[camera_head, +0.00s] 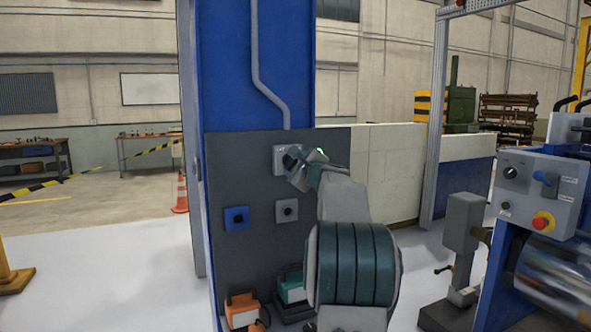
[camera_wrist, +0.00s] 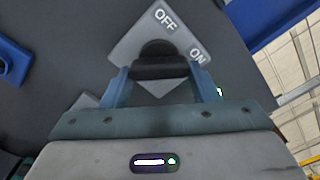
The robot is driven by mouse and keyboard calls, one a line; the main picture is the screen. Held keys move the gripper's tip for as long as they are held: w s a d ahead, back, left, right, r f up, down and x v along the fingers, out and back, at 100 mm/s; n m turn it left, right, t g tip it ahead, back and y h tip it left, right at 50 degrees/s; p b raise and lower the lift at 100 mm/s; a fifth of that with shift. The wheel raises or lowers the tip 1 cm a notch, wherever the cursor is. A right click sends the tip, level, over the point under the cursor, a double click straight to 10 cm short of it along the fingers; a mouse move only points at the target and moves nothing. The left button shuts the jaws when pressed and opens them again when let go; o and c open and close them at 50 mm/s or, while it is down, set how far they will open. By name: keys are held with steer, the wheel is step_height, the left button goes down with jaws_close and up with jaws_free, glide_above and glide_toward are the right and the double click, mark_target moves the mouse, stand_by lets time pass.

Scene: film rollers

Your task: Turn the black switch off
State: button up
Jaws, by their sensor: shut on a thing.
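The black switch (camera_wrist: 159,69) sits on a light grey plate (camera_wrist: 140,31) marked OFF and ON. In the wrist view its bar lies across the picture between my two fingers, and its round base shows just above. OFF is at the plate's top and ON at its right corner. My gripper (camera_wrist: 159,76) is shut on the bar, one finger at each end. In the head view my gripper (camera_head: 297,161) reaches the upper plate (camera_head: 279,155) on the dark panel and partly covers the switch. Which label the switch points to I cannot tell.
Below on the dark panel (camera_head: 250,180) are a blue-plated switch (camera_head: 236,217) and a grey-plated switch (camera_head: 287,210). An orange pedal box (camera_head: 242,310) and a teal one (camera_head: 291,288) stand at its foot. A machine control box (camera_head: 538,190) is at right.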

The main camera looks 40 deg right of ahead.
steer(key=n+b, duration=1)
steer(key=n, duration=0.3)
steer(key=shift+r, duration=0.2)
steer(key=shift+r+n+b, duration=0.2)
steer(key=shift+n+b, duration=0.65)
steer(key=shift+n, duration=1.25)
steer(key=o, duration=1)
steer(key=shift+w, duration=0.1)
steer(key=b+v, duration=0.5)
steer(key=v, duration=0.9)
steer(key=shift+b, duration=0.3)
